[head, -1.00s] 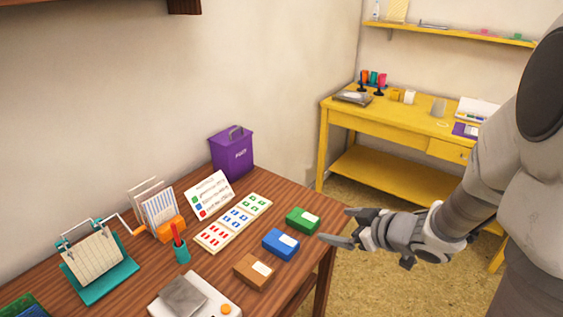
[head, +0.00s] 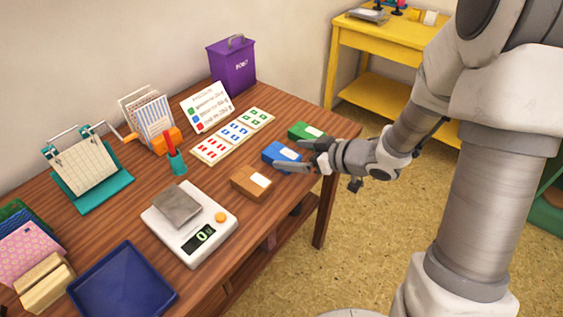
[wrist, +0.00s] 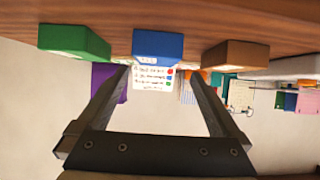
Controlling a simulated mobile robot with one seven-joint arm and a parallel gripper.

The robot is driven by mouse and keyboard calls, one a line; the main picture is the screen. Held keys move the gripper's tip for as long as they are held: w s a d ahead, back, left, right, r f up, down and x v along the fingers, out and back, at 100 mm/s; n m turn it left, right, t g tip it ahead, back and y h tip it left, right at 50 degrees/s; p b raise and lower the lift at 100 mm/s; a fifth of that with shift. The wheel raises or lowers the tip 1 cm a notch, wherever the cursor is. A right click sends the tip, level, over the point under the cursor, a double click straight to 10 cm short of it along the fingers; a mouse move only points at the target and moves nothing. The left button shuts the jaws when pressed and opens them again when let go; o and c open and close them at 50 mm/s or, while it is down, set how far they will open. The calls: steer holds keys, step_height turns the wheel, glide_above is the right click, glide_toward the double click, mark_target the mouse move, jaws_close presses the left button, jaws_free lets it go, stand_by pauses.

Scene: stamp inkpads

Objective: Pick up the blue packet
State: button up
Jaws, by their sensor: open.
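The blue packet (head: 279,154) lies on the wooden table near its right edge, between the green packet (head: 304,132) and the brown packet (head: 251,182). It has a white label. In the wrist view the blue packet (wrist: 158,45) is centred just beyond the fingertips, and the picture there is upside down. My gripper (head: 292,156) is open and empty at the table's right edge. Its fingers point at the blue packet, and one overlaps the packet's right end in the head view. I cannot tell whether they touch. In the wrist view my gripper's fingers (wrist: 160,75) are spread wide.
A scale (head: 190,225) with a grey block and a blue tray (head: 122,287) stand in front. Stamp sheets (head: 233,136), a sign card (head: 207,107) and a purple bin (head: 231,67) are behind the packets. A yellow desk (head: 350,40) stands at the back right.

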mark_target(282, 154)
steer(key=b+x, duration=0.2)
steer(key=x, duration=0.1)
steer(key=f+x, duration=0.1)
steer(key=x, duration=0.1)
steer(key=shift+d+b, duration=0.35)
steer(key=shift+b, duration=0.05)
steer(key=shift+w+a, duration=0.3)
steer(key=c, duration=1.4)
steer(key=shift+o, duration=0.2)
steer(key=shift+r, duration=0.15)
